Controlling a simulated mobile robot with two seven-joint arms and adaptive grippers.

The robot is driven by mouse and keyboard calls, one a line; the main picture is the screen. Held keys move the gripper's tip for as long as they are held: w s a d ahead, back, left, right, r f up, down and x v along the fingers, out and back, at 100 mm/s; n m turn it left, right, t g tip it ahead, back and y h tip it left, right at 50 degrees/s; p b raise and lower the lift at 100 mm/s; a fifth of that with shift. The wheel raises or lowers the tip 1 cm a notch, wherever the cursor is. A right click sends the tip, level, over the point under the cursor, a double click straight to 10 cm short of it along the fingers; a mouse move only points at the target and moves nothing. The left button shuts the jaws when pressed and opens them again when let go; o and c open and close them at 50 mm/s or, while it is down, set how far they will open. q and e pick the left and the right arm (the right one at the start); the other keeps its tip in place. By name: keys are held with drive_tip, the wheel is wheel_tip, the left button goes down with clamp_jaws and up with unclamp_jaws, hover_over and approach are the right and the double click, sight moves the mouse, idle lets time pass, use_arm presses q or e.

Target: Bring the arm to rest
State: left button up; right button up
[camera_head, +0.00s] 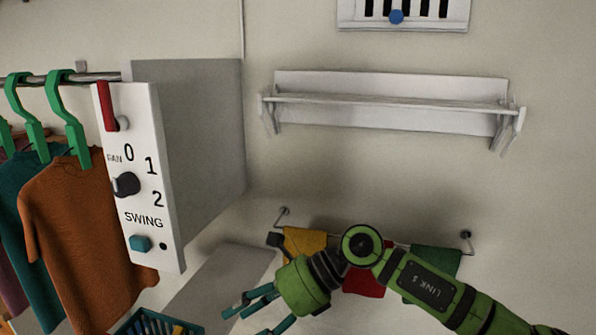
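My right arm, green and black, comes in from the lower right. My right gripper (246,318) hangs at the bottom centre with its teal fingers pointing down and left. The fingers are spread apart and I see nothing between them; some fingertips are near or past the lower picture edge. The gripper and forearm are in front of a wall rail with hanging cloths and hide parts of it. My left gripper is not in view.
A white control panel (138,190) with a knob and switches stands left of the arm. Shirts (85,235) hang on green hangers further left. A blue basket (160,324) is below. A white shelf (390,105) is on the wall above. Yellow (304,243), red (362,284) and green cloths (436,262) hang behind the arm.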

drive_tip(key=s+a+r+m+t+y, duration=0.2)
drive_tip(key=a+r+m+t+y, duration=0.25)
drive_tip(key=r+m+y, duration=0.5)
drive_tip(key=w+d+f+m+t+h, duration=0.4)
drive_tip(key=d+m+t+h, duration=0.3)
drive_tip(key=m, duration=0.6)
drive_tip(key=w+d+f+m+t+h, duration=0.4)
drive_tip(key=d+m+t+h, duration=0.2)
drive_tip(key=d+m+t, duration=0.55)
drive_tip(key=s+d+f+m+g+h, duration=0.3)
drive_tip(key=d+f+m+g+h, duration=0.15)
drive_tip(key=f+m, duration=0.5)
drive_tip(key=s+d+f+m+g+h, duration=0.2)
drive_tip(key=s+d+f+m+g, duration=0.15)
drive_tip(key=s+f+g, duration=0.6)
drive_tip(key=s+d+f+m+g+h, duration=0.15)
drive_tip(key=s+d+f+g, duration=0.3)
drive_tip(key=s+f, duration=1.35)
drive_tip(key=f, duration=1.5)
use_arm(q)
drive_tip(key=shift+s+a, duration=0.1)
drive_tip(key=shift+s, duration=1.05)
use_arm(e)
drive_tip(key=s+d+f+g, duration=0.1)
drive_tip(key=s+d+f, duration=0.2)
drive_tip(key=s+f, duration=1.1)
drive_tip(key=shift+s+d+f, duration=0.2)
drive_tip(key=shift+s+f, duration=0.1)
drive_tip(key=shift+s, duration=0.85)
